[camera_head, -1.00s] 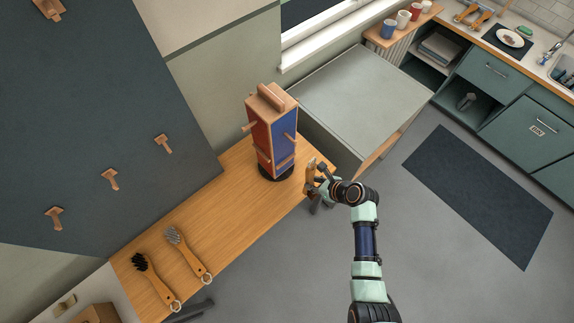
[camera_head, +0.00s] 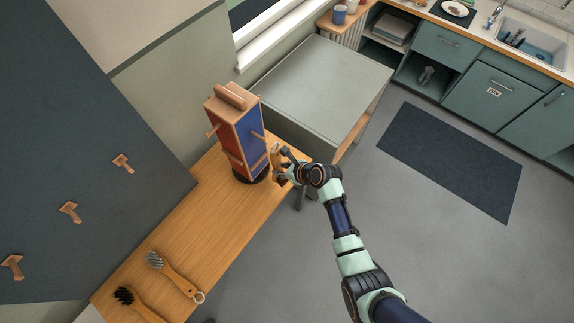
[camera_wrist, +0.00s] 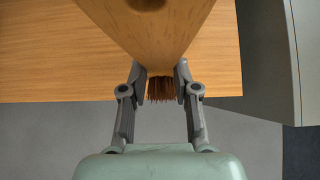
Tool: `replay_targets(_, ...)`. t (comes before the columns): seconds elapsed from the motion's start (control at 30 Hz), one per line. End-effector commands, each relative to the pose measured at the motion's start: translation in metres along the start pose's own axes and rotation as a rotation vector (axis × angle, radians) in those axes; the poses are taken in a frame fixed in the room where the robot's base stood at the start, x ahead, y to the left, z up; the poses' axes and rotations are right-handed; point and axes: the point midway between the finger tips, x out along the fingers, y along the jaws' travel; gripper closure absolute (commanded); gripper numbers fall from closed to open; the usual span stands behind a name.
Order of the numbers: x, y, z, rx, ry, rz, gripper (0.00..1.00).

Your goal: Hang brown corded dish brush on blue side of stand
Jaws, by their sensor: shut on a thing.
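The stand (camera_head: 237,130) is upright on the wooden counter, with a red face on the left and a blue face (camera_head: 251,138) on the right. Wooden pegs stick out from its faces. My gripper (camera_head: 281,166) is just right of the blue face, shut on the wooden brush (camera_head: 276,157). In the wrist view the brush's wooden body (camera_wrist: 155,35) sits between the fingers, with brown bristles (camera_wrist: 161,88) showing below. Its cord cannot be made out. I cannot tell whether the brush touches a peg.
Two other brushes, one grey-bristled (camera_head: 172,275) and one black-bristled (camera_head: 133,303), lie at the counter's (camera_head: 215,210) near left end. A grey-topped cabinet (camera_head: 325,88) stands close behind the stand. A dark wall panel with pegs (camera_head: 70,211) is at left.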

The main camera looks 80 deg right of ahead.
Motion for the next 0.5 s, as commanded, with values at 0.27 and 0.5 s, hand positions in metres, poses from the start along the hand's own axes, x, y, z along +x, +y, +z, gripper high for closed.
replay_targets(0.27, 0.021, 0.000, 0.012, -0.002, -0.002, 0.000, 1.00)
replay_targets(0.5, 0.036, 0.000, 0.025, -0.001, -0.001, 0.000, 1.00)
